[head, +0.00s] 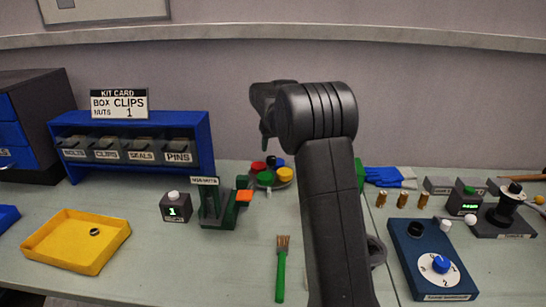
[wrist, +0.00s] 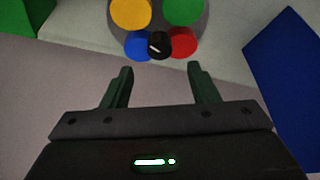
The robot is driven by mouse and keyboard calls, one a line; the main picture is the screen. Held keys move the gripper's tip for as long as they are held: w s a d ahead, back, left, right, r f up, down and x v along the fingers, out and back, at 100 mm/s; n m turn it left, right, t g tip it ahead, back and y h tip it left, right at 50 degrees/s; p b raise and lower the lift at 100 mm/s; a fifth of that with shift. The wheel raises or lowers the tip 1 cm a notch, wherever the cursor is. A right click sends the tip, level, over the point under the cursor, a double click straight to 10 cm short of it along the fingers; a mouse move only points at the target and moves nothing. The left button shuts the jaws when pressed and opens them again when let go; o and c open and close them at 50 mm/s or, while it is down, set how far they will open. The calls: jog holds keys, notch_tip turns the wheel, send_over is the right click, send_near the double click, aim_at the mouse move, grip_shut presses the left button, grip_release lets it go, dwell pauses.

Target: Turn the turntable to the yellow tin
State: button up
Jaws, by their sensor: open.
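The turntable (wrist: 157,20) is a grey disc at the top of the wrist view, partly cut off. It bears a yellow tin (wrist: 131,12), a green tin (wrist: 184,10), a blue tin (wrist: 138,45) and a red tin (wrist: 184,43). A black knob (wrist: 159,45) with a white mark shows between the blue and red tins. In the head view the yellow tin (head: 285,174) is on the right side, the red tin (head: 258,167) at the left. My gripper (wrist: 160,82) is open and empty, apart from the turntable; its fingers point towards the knob. In the head view it is above the turntable.
A green stand (head: 217,208) with an orange part is just left of the turntable. A counter box (head: 176,207), a yellow tray (head: 75,242) and a blue bin rack (head: 190,130) are further left. A brush (head: 281,270) lies in front. Blue gloves (head: 390,176) and a blue dial box (head: 432,262) are right.

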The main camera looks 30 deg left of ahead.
aim_at(271, 158)
jog(key=x, duration=0.6)
jog(key=shift+a+f, duration=0.1)
jog(key=shift+f, duration=0.25)
grip_shut()
